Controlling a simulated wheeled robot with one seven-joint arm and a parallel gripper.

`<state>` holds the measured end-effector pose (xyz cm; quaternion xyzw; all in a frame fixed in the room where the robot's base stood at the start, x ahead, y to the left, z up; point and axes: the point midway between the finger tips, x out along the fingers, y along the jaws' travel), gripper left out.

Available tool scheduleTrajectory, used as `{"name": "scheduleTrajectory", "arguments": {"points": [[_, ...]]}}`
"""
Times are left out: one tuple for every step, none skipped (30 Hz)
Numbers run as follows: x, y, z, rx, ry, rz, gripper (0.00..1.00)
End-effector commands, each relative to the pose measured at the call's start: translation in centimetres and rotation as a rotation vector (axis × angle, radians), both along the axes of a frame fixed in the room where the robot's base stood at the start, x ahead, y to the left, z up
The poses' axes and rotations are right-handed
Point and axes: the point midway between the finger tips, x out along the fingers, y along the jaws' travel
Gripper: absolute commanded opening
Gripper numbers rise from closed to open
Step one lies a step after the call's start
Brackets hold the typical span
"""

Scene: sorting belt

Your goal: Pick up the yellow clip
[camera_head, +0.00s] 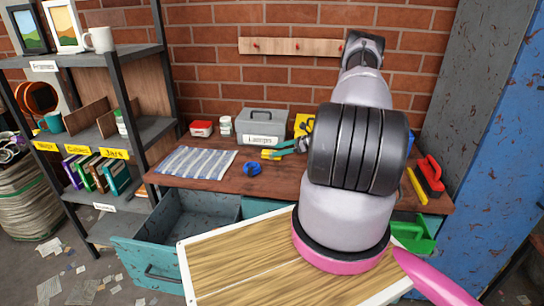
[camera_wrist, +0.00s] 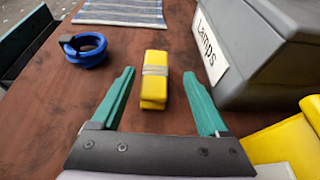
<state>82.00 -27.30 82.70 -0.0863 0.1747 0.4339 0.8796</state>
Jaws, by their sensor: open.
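The yellow clip (camera_wrist: 153,88) lies on the brown bench top, with a pale grey band around its middle. In the head view the clip (camera_head: 267,155) shows small, just left of my fingers. My gripper (camera_wrist: 158,76) has two teal fingers, open and empty. In the wrist view the clip appears between them, with a gap on each side. Whether the fingertips are down at its height I cannot tell. In the head view my gripper (camera_head: 284,147) is partly hidden by my arm.
A grey box labelled Lamps (camera_wrist: 285,45) stands close to the right finger. A blue ring-shaped item (camera_wrist: 86,54) lies to the left. A striped cloth (camera_head: 197,162) lies on the bench's left part. An open drawer (camera_head: 180,235) juts out below.

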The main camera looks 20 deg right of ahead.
Motion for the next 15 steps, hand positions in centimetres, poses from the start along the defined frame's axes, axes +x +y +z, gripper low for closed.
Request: {"name": "scheduleTrajectory", "arguments": {"points": [[0.2,0.7,-0.3,0.002,0.001,0.002,0.78],[0.3,1.1,-0.5,0.003,0.002,0.004,0.78],[0.6,1.6,-0.8,0.002,0.001,0.005,0.78],[0.7,2.0,-1.0,0.002,0.001,0.003,0.78],[0.9,2.4,-1.1,0.002,0.001,0.003,0.78],[1.3,2.8,-1.4,0.001,0.000,0.004,0.78],[1.5,3.1,-1.5,0.000,0.000,0.004,0.78],[1.7,3.4,-1.7,0.000,0.000,0.004,0.78],[1.9,3.6,-1.8,-0.001,0.001,0.003,0.78],[2.0,3.7,-1.9,-0.001,0.000,0.002,0.78],[2.1,3.7,-1.9,-0.001,0.000,0.002,0.78],[2.1,3.7,-1.9,-0.001,0.000,0.001,0.78],[2.1,3.7,-1.9,-0.001,0.000,0.001,0.78],[2.1,3.7,-1.9,-0.001,0.000,0.001,0.78],[2.1,3.7,-1.9,-0.001,0.000,0.002,0.78]]}}
